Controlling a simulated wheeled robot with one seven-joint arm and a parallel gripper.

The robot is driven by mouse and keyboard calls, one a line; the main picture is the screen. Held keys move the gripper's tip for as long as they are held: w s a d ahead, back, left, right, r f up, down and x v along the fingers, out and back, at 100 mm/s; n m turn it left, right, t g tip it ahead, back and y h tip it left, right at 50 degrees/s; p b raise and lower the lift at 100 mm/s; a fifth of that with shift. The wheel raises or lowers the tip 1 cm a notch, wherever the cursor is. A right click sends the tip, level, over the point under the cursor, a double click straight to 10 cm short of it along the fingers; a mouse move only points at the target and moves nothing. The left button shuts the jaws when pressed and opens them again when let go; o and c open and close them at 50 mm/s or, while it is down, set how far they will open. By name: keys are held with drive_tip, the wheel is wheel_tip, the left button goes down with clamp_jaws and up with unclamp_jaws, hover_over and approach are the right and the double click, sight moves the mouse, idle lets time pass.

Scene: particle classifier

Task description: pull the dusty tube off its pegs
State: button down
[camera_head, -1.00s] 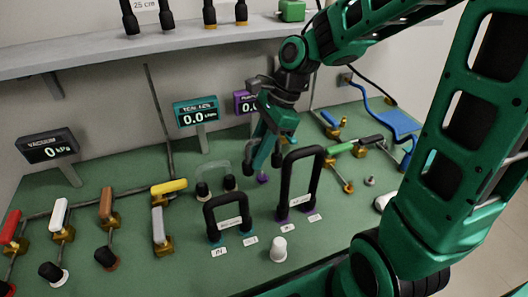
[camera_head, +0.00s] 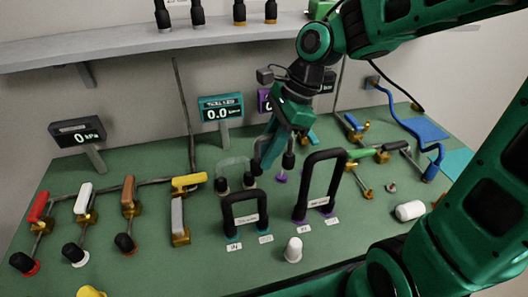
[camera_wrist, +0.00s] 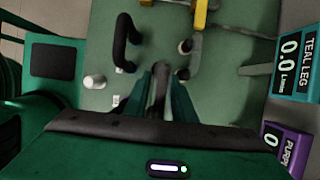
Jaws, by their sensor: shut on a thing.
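My gripper (camera_head: 273,152) points down over the rear middle of the bench. It is shut on a tube, seen as a greyish piece (camera_wrist: 160,78) between the fingers in the wrist view. In the head view black ends of this tube (camera_head: 288,160) show beside the fingers. They appear just above the green bench top. A small purple peg (camera_head: 281,178) shows below the right end. The fingers hide most of the tube, so dust on it cannot be told.
A clear tube with black ends (camera_head: 235,163) stands close at left. Two black looped tubes, a shorter one (camera_head: 241,195) and a taller one (camera_head: 318,155), stand in front. A white cap (camera_head: 293,249) is nearer. Valves and displays (camera_head: 221,107) surround them; a shelf (camera_head: 150,48) runs above.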

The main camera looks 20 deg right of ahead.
sight(269, 134)
drive_tip(key=shift+r, duration=2)
drive_tip(key=shift+r, duration=1.5)
